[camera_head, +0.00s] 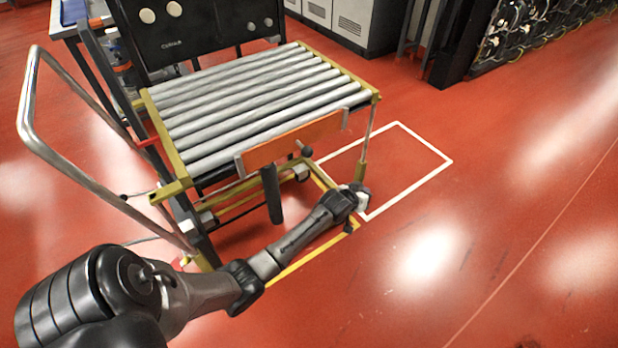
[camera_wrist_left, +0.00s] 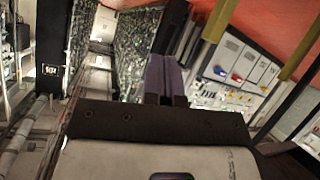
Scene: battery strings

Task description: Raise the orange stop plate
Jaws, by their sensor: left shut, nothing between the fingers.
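The orange stop plate (camera_head: 290,143) is at the front end of the roller cart, in front of the nearest roller. In the head view its top edge appears at or just below the rollers. A dark post (camera_head: 271,192) hangs below its left part, and a black knob (camera_head: 306,152) sits under its middle. My left gripper (camera_head: 361,191) is low, below and right of the plate, near the cart's front right leg; contact with the leg cannot be told. Its fingers (camera_wrist_left: 167,78) are together and empty in the wrist view. The plate cannot be made out there. My right gripper is out of view.
The cart's roller bed (camera_head: 250,100) has a yellow frame, with a bent metal handle (camera_head: 27,100) at left. A white rectangle (camera_head: 425,178) is marked on the red floor at right. Grey cabinets (camera_head: 340,20) stand behind. The floor at right is clear.

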